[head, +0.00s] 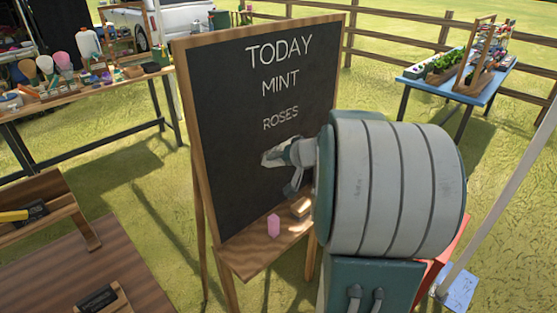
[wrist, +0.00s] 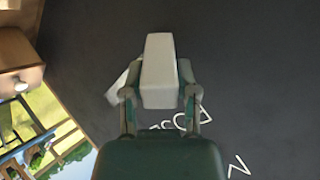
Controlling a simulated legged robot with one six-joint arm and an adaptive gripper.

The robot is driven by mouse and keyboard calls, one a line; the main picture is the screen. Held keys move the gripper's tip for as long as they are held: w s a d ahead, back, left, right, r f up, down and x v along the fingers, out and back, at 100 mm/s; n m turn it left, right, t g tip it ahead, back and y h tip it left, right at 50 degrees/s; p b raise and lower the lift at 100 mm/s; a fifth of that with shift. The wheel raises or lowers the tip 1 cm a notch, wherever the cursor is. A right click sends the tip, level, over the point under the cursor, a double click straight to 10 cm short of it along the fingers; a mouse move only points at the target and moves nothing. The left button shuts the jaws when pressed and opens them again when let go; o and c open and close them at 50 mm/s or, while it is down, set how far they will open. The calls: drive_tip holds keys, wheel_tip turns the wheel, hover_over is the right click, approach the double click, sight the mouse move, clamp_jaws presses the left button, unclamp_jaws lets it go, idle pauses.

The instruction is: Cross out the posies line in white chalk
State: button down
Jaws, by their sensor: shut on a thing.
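The chalkboard (head: 225,130) stands upright in a wooden frame and reads TODAY, MINT and ROSES (head: 281,119) in white in the head view. I see no line that clearly reads posies; part of the board is hidden behind my arm. My gripper (head: 285,157) is at the board just below the ROSES line. In the wrist view my gripper (wrist: 160,98) is shut on a white chalk stick (wrist: 159,65), which points at the dark board. Part of a lettered line (wrist: 190,118) shows beside the gripper, partly covered. Whether the chalk touches the board I cannot tell.
A table with brushes and bottles (head: 100,88) stands left, a blue table (head: 460,83) with plants at right. A brown tabletop (head: 60,270) is at lower left.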

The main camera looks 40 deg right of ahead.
drive_tip(key=shift+w, duration=0.45)
idle(0.4)
drive_tip(key=shift+w+d, duration=0.6)
drive_tip(key=shift+d, duration=7.4)
drive_tip(key=shift+s+a, duration=0.25)
drive_tip(key=shift+a, duration=2.45)
drive_tip(key=shift+s+a, duration=0.2)
drive_tip(key=shift+a, duration=2.5)
drive_tip(key=shift+s+a, duration=0.25)
drive_tip(key=shift+a, duration=2.45)
drive_tip(key=s, duration=0.6)
drive_tip(key=shift+d, duration=0.3)
drive_tip(key=shift+s, duration=0.1)
